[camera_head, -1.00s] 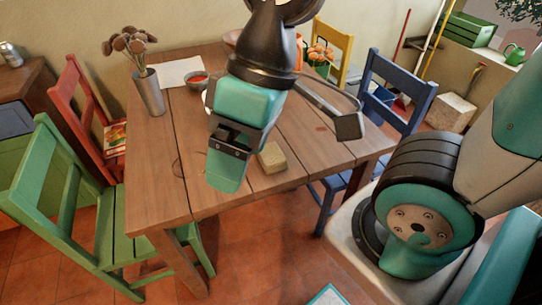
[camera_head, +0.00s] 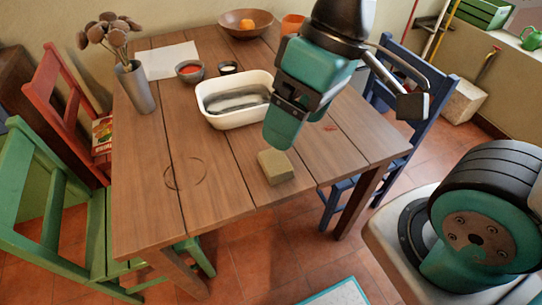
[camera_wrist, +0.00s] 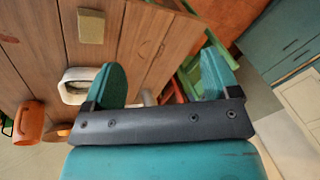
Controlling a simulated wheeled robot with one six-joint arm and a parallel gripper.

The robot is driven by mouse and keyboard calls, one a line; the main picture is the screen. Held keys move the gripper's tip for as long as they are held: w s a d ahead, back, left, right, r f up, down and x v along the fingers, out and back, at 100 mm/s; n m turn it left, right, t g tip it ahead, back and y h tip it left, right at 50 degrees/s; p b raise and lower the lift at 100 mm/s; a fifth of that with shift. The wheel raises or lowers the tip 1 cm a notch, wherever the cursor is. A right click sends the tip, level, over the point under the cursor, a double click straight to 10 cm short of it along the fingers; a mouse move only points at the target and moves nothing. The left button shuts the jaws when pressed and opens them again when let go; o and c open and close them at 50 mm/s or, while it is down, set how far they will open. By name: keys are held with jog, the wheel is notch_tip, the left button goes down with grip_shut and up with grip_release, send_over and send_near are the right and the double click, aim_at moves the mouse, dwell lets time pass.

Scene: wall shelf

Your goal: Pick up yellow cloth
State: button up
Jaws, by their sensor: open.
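The only match for the yellow cloth (camera_head: 275,167) is a small, thick, dull-yellow block near the front edge of the wooden table. It also shows in the wrist view as a tan square (camera_wrist: 91,26) at the upper left. My gripper (camera_head: 291,128) hangs above the table, just above and slightly right of the block in the head view. Its two teal fingers are spread and empty in the wrist view (camera_wrist: 163,80). The block lies outside the space between them.
A white dish (camera_head: 228,120) with grey contents stands behind the block. Small bowls, including one with red contents (camera_head: 190,72), a fruit bowl (camera_head: 244,32) and a flower vase (camera_head: 136,88) stand farther back. The table's front left is clear. Green (camera_head: 95,225), red and blue chairs surround it.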

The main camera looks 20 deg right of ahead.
jog(key=shift+o, duration=1.3)
jog(key=w+d+f+m+h+b, duration=0.2)
jog(key=w+f+m+b, duration=0.1)
jog(key=w+f, duration=0.4)
jog(key=w+d+f+m+h+b, duration=0.1)
jog(key=w+d+f+m+b, duration=0.2)
jog(key=w+f, duration=0.3)
jog(key=w, duration=0.3)
jog(key=shift+w+f+h+b, duration=0.35)
jog(key=shift+w+f+h, duration=0.05)
jog(key=b, duration=0.1)
send_over(275, 160)
jog(key=shift+m, duration=0.3)
notch_tip(275, 160, down, 11)
jog(key=shift+d, duration=0.15)
jog(key=shift+f, duration=2.95)
jog(key=c, duration=1)
jog(key=shift+r, duration=0.15)
notch_tip(275, 160, up, 20)
jog(key=p, duration=0.2)
